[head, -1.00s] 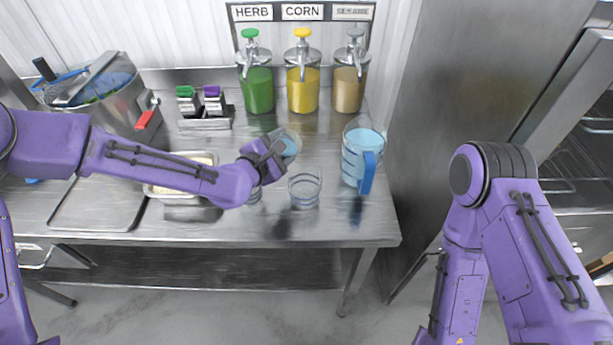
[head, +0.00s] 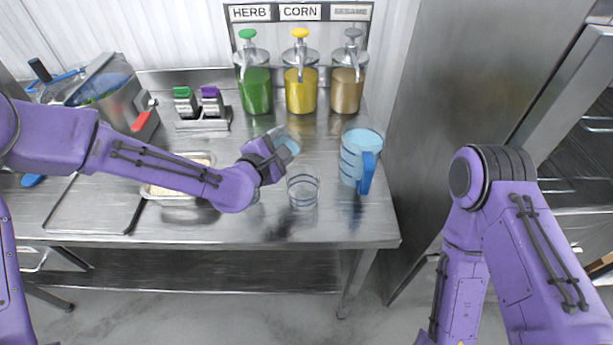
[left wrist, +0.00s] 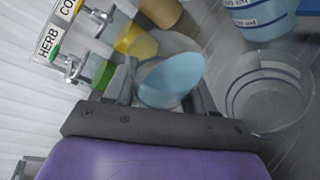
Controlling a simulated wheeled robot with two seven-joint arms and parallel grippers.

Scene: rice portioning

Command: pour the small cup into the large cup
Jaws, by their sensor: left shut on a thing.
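My left gripper (head: 278,150) is shut on the small cup (head: 287,143), which holds light blue liquid. It is above the table, up and left of the large cup. In the left wrist view the small cup (left wrist: 172,80) sits between the fingers, its blue surface slanted across it, so the cup looks tilted there. The large cup (head: 303,191) is clear with dark rings, upright on the table, and looks empty. It also shows in the left wrist view (left wrist: 268,95), apart from the small cup. My right arm is at the right; its gripper is out of view.
A blue-filled pitcher (head: 361,158) stands right of the large cup. Herb, corn and sesame dispensers (head: 300,90) stand behind. A metal pan (head: 170,198), a tray (head: 95,207) and a pot (head: 125,105) are at left. The table's front edge is clear.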

